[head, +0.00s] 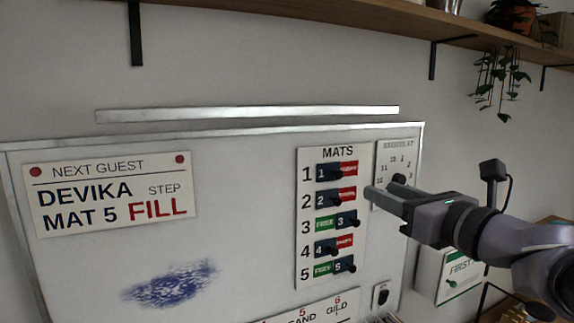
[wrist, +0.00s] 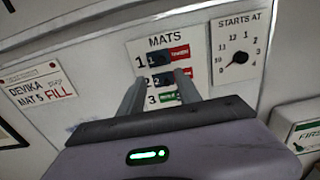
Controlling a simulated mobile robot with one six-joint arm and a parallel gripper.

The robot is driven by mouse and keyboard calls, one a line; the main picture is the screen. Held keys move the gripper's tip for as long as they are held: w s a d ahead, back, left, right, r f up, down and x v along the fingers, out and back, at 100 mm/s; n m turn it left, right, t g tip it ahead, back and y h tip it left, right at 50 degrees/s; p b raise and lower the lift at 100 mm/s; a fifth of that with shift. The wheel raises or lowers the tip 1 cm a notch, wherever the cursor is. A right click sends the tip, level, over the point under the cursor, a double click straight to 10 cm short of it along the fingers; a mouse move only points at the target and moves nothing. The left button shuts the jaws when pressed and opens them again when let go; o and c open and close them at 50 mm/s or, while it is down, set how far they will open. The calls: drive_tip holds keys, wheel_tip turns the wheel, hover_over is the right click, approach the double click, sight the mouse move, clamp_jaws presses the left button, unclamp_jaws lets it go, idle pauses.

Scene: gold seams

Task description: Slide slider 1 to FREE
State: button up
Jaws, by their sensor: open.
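The MATS panel (head: 306,263) on the whiteboard holds several numbered sliders. Slider 1 (head: 324,171) is a dark block with a dark knob in the top row. It sits at the left of its slot, with a red label (head: 349,168) showing to its right. It also shows in the wrist view (wrist: 156,59), beyond the fingertips. My gripper (head: 383,186) is open and empty, in front of the board to the right of the slider rows in the head view. In the wrist view my gripper (wrist: 160,79) overlaps the row of slider 2 (wrist: 155,80); contact cannot be told.
Sliders 3 (head: 345,219) and 5 (head: 344,264) sit right, with green FREE labels at left. Sliders 2 and 4 (head: 325,249) show red labels. A dial (wrist: 238,58) is right of the panel. A shelf (head: 330,18) with a hanging plant (head: 500,75) is above.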

sight(340, 174)
drive_tip(key=p+x, duration=0.1)
drive_tip(key=x, duration=1.2)
drive_tip(key=shift+w+p, duration=0.15)
drive_tip(key=shift+p, duration=0.25)
drive_tip(key=shift+w+a+f, duration=0.1)
drive_tip(key=shift+w, duration=0.45)
drive_tip(key=shift+s, duration=0.15)
drive_tip(key=shift+c, duration=0.8)
clamp_jaws()
